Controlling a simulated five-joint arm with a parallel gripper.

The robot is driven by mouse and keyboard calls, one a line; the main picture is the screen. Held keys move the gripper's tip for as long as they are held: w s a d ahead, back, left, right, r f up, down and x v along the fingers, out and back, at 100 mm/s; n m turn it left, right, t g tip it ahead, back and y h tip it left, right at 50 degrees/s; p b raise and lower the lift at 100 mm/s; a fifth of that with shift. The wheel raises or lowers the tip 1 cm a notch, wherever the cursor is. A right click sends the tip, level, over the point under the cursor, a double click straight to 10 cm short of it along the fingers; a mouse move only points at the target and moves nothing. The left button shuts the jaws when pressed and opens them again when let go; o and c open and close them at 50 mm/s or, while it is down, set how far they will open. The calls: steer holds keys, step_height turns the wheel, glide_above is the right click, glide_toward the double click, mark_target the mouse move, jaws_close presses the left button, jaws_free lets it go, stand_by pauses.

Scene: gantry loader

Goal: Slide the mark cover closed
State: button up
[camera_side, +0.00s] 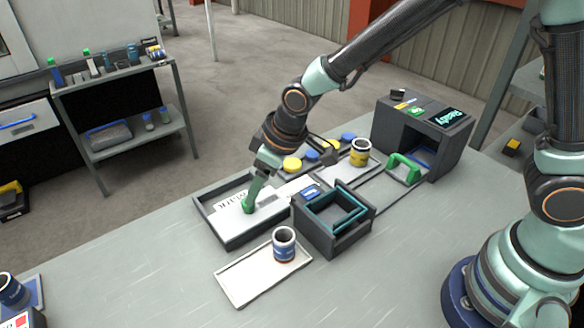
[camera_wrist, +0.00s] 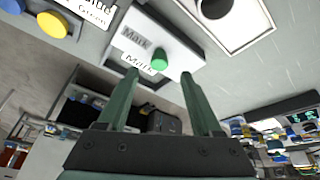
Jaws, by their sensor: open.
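The mark cover (camera_side: 238,221) is a pale flat panel lettered "Mark", lying in a dark-framed tray (camera_side: 207,215) on the bench in the side view. In the wrist view the mark cover (camera_wrist: 175,52) carries a round green knob (camera_wrist: 159,58). My gripper (camera_side: 253,200) points down over the cover in the side view, its fingertips close to the knob. In the wrist view my gripper (camera_wrist: 159,76) is open, one finger toward each side of the knob. Whether the fingers touch the knob I cannot tell.
A dark box with a teal-rimmed opening (camera_side: 352,239) stands just right of the cover. A blue-banded cup (camera_side: 284,244) stands on a white plate (camera_side: 240,291) in front. Yellow and blue discs (camera_side: 292,164) and a yellow cup (camera_side: 360,152) lie behind. The front-left bench is mostly clear.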

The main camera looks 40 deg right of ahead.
steer(key=v, duration=0.7)
steer(key=shift+d, duration=0.1)
steer(key=s+d+r+m, duration=0.2)
steer(key=s+d, duration=0.1)
steer(key=d, duration=0.3)
steer(key=s+d+r+m+t+h, duration=0.1)
steer(key=s+d+r+m, duration=0.1)
steer(key=d, duration=0.5)
steer(key=s+d+r+m+h, duration=0.1)
steer(key=s+d+r+m, duration=0.1)
steer(key=s+d+r, duration=0.2)
steer(key=d, duration=0.2)
steer(key=shift+s+d+m+t, duration=0.3)
steer(key=shift+d, duration=0.05)
steer(key=shift+r, duration=0.1)
